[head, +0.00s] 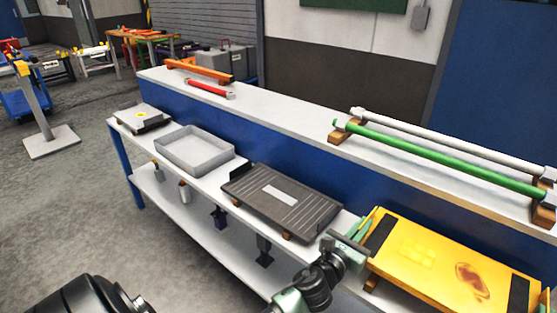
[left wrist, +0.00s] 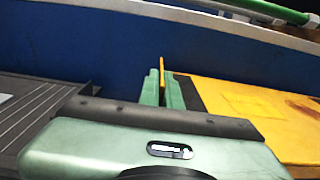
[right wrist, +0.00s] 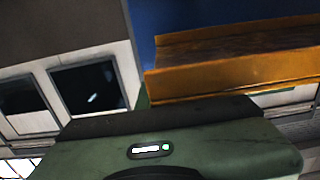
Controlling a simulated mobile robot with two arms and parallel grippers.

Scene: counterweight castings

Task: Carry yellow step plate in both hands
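The yellow step plate (head: 418,256), with dark end strips and a brown stain, lies at the right of the lower bench. A wooden block (head: 371,283) shows under its near left corner; I cannot tell if they touch. My left gripper (head: 362,226) is at the plate's left end. In the left wrist view its green fingers (left wrist: 162,90) close on a thin upright yellow edge. My right gripper (head: 547,300) barely shows at the plate's right end.
A dark ribbed plate (head: 262,212) lies left of the yellow plate, then a grey tray (head: 188,160) and a small scale-like box (head: 142,119). A green bar (head: 440,160) and a white bar (head: 450,140) rest on wooden holders on the raised shelf behind.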

